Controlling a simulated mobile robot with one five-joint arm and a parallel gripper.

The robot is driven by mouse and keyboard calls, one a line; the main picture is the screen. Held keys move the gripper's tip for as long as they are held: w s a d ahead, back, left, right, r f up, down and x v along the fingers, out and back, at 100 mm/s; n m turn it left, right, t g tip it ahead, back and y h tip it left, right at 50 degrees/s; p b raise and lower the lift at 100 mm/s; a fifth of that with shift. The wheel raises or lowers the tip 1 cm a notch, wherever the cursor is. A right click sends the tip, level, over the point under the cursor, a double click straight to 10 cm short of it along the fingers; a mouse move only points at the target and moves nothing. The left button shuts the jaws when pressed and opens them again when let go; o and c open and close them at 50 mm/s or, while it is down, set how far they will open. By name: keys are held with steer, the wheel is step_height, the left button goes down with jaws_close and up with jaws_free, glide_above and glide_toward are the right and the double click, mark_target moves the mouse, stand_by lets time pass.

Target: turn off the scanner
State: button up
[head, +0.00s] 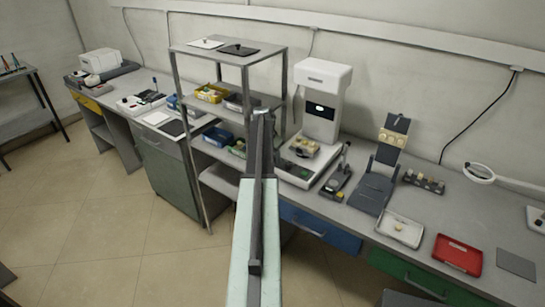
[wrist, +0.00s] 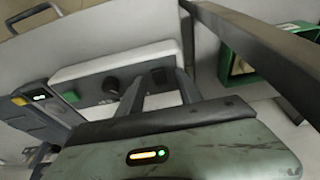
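No label names the scanner, so I cannot tell for sure which device it is. A tall white machine (head: 322,100) with a small lit dark screen stands on the bench right of the shelf in the head view. My gripper shows in the wrist view (wrist: 160,82), its two grey fingers apart with nothing seen between them. They point at a white panel (wrist: 90,68) with dark knobs (wrist: 112,85); contact cannot be told. In the head view my arm reaches up in front of the shelf, and its end is too small to read.
A metal shelf rack (head: 228,60) with yellow and blue bins stands close to my arm. The bench right of it holds a white tray (head: 398,230), a red tray (head: 457,253) and small devices. A white device (head: 100,61) sits far left. The floor at left is clear.

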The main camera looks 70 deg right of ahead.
steer(key=p+v, duration=0.7)
steer(key=v, duration=0.1)
steer(key=shift+f, duration=0.1)
stand_by(0.6)
